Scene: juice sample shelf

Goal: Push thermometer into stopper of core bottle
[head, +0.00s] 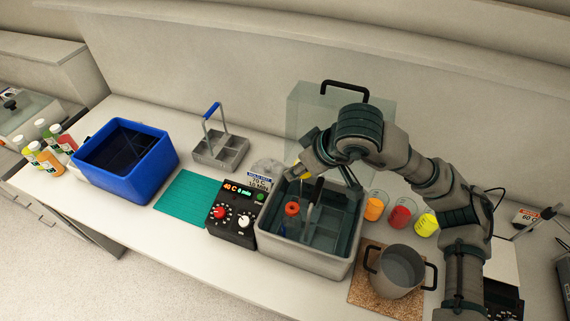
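A bottle with an orange-red top (291,209) stands in the left part of the grey water bath (300,258); I take it for the core bottle. My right gripper (305,172) reaches in from the right, just above the bath and slightly behind and above this bottle. A small yellow piece (303,169) shows at its fingertips, perhaps the thermometer's head, with a thin pale line below it beside the bottle. The hand covers much of this, so I cannot tell whether the fingers are closed on it. My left gripper is not in view.
A control box (231,222) and a green mat (188,199) lie left of the bath, with a blue bin (125,180) beyond. A clear lid (300,115) stands behind. Coloured beakers (401,216) and a pot (397,273) crowd its right.

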